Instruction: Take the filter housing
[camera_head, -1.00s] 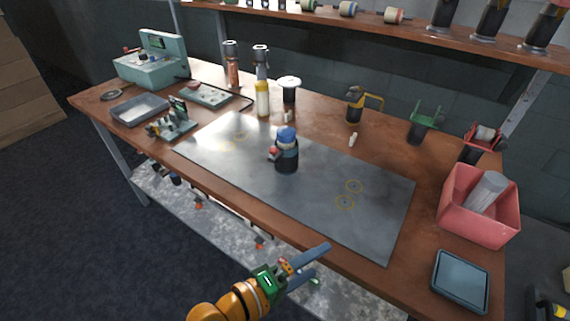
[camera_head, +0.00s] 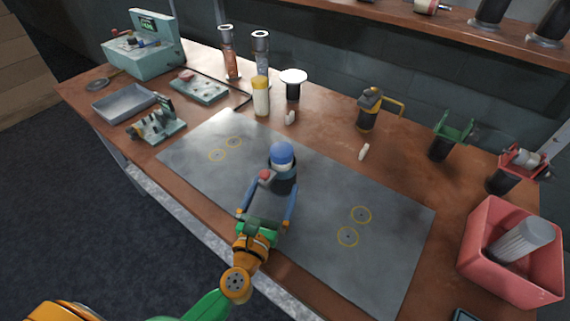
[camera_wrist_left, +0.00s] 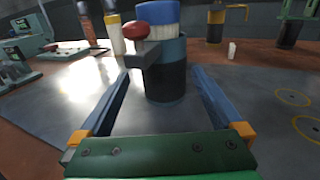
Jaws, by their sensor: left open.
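The filter housing (camera_head: 284,181) appears to be the dark upright cylinder with a blue cap and a red knob on a side arm. It stands on the grey mat (camera_head: 330,262). In the left wrist view the filter housing (camera_wrist_left: 166,80) is straight ahead, with its side arm pointing left toward me. My left gripper (camera_head: 272,190) is open, its two blue fingers pointing at the housing. In the wrist view the left gripper (camera_wrist_left: 161,72) has one fingertip to each side of the housing; contact is not visible. My right gripper is not in view.
A red bin (camera_head: 480,235) holding a grey cylinder stands at the right. A yellow-capped bottle (camera_head: 261,97), a white-topped jar (camera_head: 293,84) and a yellow-handled item (camera_head: 368,110) stand behind the mat. A grey tray (camera_head: 122,102) is at the left. The mat's right part is clear.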

